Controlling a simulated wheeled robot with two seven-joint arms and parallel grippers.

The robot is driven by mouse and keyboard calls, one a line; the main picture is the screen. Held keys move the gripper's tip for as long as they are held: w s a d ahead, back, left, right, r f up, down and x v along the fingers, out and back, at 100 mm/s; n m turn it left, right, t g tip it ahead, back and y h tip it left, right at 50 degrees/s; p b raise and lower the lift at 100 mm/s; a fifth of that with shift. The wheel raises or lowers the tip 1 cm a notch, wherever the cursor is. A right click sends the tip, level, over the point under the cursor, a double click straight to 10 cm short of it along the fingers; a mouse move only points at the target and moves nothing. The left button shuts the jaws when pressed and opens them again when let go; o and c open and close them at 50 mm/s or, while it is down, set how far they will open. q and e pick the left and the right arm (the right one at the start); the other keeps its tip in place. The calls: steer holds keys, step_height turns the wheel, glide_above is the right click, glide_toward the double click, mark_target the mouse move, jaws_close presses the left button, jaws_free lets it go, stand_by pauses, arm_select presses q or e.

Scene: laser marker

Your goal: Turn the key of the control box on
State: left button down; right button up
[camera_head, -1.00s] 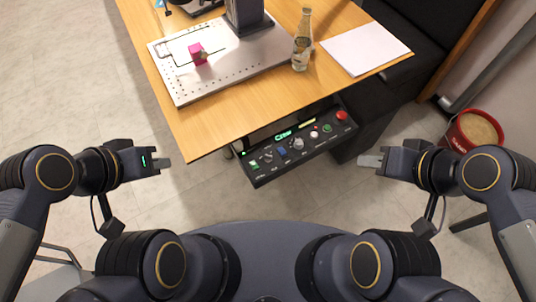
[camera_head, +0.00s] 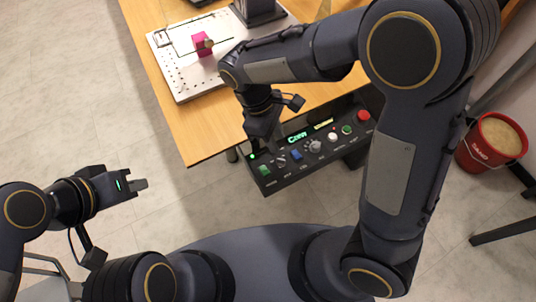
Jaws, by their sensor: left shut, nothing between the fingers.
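The control box (camera_head: 318,163) is a black panel under the table's front edge. My left gripper (camera_head: 141,184) is shut and empty, away from the box.
The wooden table (camera_head: 200,135) bears a perforated metal plate (camera_head: 168,75) with a pink block (camera_head: 202,44). A red bucket (camera_head: 490,145) stands on the floor at right. The floor at left is clear.

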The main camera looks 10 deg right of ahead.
mark_target(281, 159)
steer(key=shift+n+h, duration=0.5)
steer(key=x, duration=0.3)
steer(key=a+b+x, duration=0.1)
steer(key=x, duration=0.1)
steer(key=w+f+x, duration=0.1)
steer(key=x, duration=0.2)
steer(key=shift+s+a+f, duration=0.1)
steer(key=shift+a+f, duration=0.15)
steer(key=shift+a, duration=0.05)
steer(key=shift+c, duration=0.2)
jaws_close()
